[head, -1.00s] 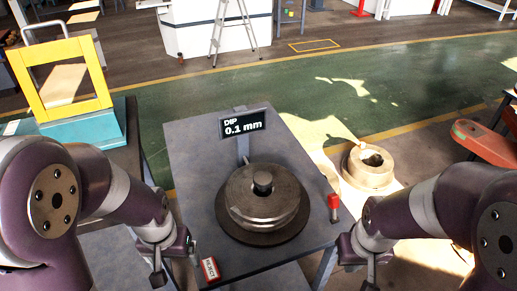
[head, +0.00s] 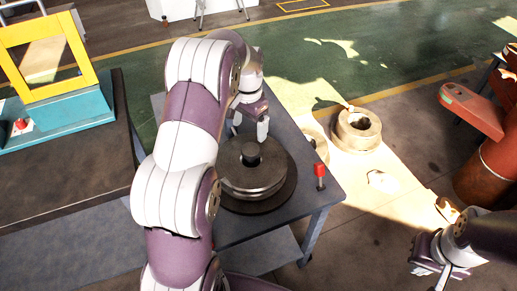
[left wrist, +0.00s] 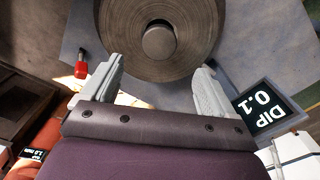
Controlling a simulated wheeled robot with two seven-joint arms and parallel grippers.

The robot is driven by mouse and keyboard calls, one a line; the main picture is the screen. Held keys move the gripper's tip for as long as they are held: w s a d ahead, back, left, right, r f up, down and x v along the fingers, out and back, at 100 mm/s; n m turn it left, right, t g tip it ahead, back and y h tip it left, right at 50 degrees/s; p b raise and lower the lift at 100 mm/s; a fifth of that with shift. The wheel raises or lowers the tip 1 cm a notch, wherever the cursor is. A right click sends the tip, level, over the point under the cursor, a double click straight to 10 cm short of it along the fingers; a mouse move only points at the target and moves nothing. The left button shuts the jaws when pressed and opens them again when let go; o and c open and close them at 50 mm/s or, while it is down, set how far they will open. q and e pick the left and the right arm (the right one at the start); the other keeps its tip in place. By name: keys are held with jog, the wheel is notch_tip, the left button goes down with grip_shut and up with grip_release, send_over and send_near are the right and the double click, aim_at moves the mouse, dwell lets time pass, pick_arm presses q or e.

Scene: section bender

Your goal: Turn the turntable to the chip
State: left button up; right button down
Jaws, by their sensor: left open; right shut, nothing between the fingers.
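The turntable (head: 285,198) is a dark round plate on the grey table, with a thick steel disc (head: 250,178) and a centre knob on it. It shows from above in the left wrist view (left wrist: 160,73), its top cut off by the frame edge. My left gripper (head: 250,130) is open at the far side of the disc. Its two fingers (left wrist: 157,85) point towards the disc's rim with nothing between them; I cannot tell whether they touch. My right gripper (head: 432,277) is shut and empty at the lower right, away from the table. I cannot make out a chip.
A red-topped post (head: 320,172) stands at the table's right corner. The DIP display (left wrist: 268,108) is close beside my left gripper. A yellow frame on a teal base (head: 60,122) stands on the left bench. A pale ring (head: 357,130) lies on the floor beyond.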

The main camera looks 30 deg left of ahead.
aim_at(251, 149)
pick_arm(q)
notch_tip(251, 149, down, 9)
jog(key=shift+w+d+r+p, duration=0.1)
jog(key=shift+r+p, duration=0.1)
jog(key=shift+p, duration=0.55)
jog(key=shift+f, duration=0.3)
pick_arm(e)
jog(key=shift+w+r, duration=0.2)
jog(key=shift+r, duration=0.8)
